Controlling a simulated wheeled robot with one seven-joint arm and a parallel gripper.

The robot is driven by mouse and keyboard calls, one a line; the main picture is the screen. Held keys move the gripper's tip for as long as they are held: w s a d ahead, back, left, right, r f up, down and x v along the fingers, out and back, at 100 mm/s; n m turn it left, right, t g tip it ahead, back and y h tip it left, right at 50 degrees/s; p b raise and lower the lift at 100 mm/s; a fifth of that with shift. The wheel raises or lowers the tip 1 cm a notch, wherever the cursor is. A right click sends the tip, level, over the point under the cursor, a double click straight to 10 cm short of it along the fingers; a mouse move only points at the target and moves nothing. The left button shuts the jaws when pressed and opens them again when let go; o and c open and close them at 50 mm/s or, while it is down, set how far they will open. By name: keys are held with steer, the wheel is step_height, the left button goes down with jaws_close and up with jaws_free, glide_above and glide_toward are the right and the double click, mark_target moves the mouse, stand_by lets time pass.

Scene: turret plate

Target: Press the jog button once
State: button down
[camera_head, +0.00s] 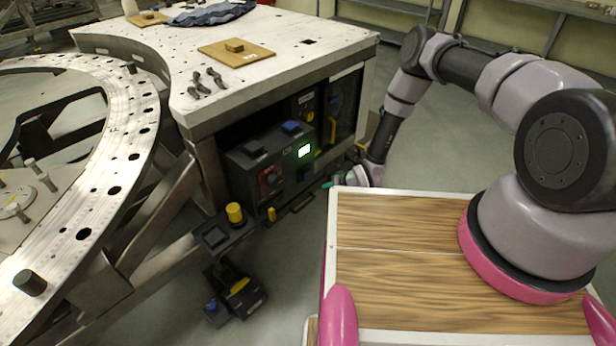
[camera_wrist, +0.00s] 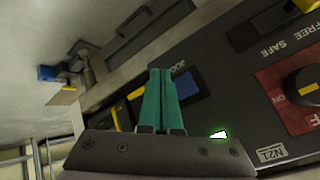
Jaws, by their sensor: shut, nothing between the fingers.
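The jog button is a blue square (camera_wrist: 186,86) beside the lettering "JOG" on the dark control panel (camera_wrist: 222,92) in the wrist view. My gripper (camera_wrist: 160,74) is shut and empty. Its two green fingers lie side by side, just left of the blue button in the picture. I cannot tell how far the fingertips are from the panel. In the head view the control box (camera_head: 262,160) sits under the white-topped table, and my gripper (camera_head: 328,185) is low at its right. I cannot clearly tell the jog button in the head view.
A red switch plate with a yellow-marked black knob (camera_wrist: 308,88) lies right of the button. A small green lit display (camera_head: 304,151) is on the box. The white-topped table (camera_head: 290,48) overhangs it. A yellow-capped pedestal (camera_head: 235,213) stands front left. Open floor lies right of the table.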

mark_target(309, 177)
steer(key=w+a, duration=0.3)
steer(key=a, duration=0.1)
steer(key=shift+w+a, duration=0.35)
steer(key=shift+a, duration=0.05)
steer(key=shift+w+a, duration=0.1)
stand_by(1.8)
steer(key=shift+w+a, duration=0.2)
steer(key=shift+a, duration=0.05)
steer(key=shift+w+a, duration=0.4)
steer(key=shift+a, duration=0.1)
stand_by(1.0)
steer(key=shift+s+d, duration=0.65)
steer(key=shift+d, duration=0.3)
steer(key=s+d, duration=0.3)
steer(key=shift+d, duration=0.35)
